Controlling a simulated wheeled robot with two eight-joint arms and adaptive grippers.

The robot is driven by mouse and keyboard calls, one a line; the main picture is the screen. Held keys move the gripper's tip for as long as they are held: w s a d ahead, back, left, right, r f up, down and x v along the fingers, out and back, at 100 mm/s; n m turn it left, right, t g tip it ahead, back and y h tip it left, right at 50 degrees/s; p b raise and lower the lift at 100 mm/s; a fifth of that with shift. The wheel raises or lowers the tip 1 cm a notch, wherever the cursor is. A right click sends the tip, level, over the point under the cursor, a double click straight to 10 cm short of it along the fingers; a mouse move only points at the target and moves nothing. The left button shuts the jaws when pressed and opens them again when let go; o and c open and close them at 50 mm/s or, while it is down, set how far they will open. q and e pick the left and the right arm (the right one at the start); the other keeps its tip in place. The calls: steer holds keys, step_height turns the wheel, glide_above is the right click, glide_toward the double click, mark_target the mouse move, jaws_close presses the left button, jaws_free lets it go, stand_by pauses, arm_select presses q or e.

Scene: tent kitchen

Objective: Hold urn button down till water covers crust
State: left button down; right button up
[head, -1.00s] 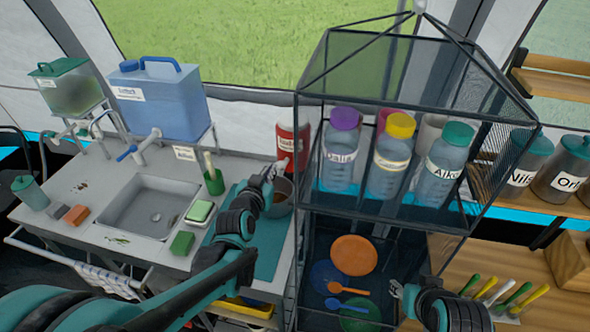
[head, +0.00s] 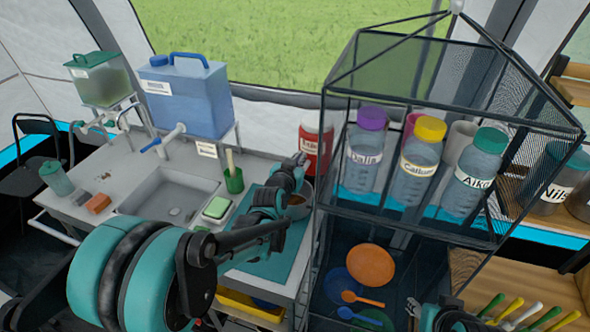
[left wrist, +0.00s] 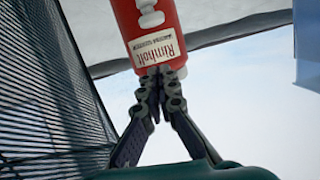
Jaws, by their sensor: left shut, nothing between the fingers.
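The red urn (head: 318,135) stands at the back right of the sink counter. In the left wrist view the urn (left wrist: 177,22) fills the top middle, with a cream "Rimholt" label and a white knob-like part (left wrist: 150,16) at the picture's top edge. My left gripper (head: 298,160) is shut and empty in front of the urn. In the left wrist view its fingertips (left wrist: 160,76) overlap the label's edge; I cannot tell whether they touch. A pot (head: 298,207) with brown contents sits below, partly hidden by my left arm. My right gripper (head: 418,306) is partly visible at the bottom right.
A black mesh rack (head: 325,200) with several labelled bottles stands close right of the urn. A blue water container (head: 190,100), a sink (head: 165,195) and a green cup (head: 234,181) are to the left. A teal mat (head: 265,268) lies under my left arm.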

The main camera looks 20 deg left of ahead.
arm_select(q)
steer(key=shift+w+a+f+b, duration=0.1)
steer(key=shift+w+f+b, duration=0.25)
steer(key=shift+f, duration=0.4)
steer(key=shift+w+f+b, duration=0.2)
steer(key=shift+f+b, duration=0.1)
steer(key=shift+f, duration=0.4)
steer(key=shift+w+a+f+b, duration=0.1)
steer(key=shift+w+f+b, duration=0.25)
steer(key=shift+f, duration=0.4)
steer(key=shift+s+d+f+b, duration=0.1)
steer(key=shift+s+f+b, duration=0.05)
steer(key=shift+f+b, duration=0.3)
steer(key=shift+s+f+b, duration=0.15)
steer(key=shift+f+b, duration=0.2)
steer(key=shift+f, duration=0.2)
steer(key=shift+s, duration=0.1)
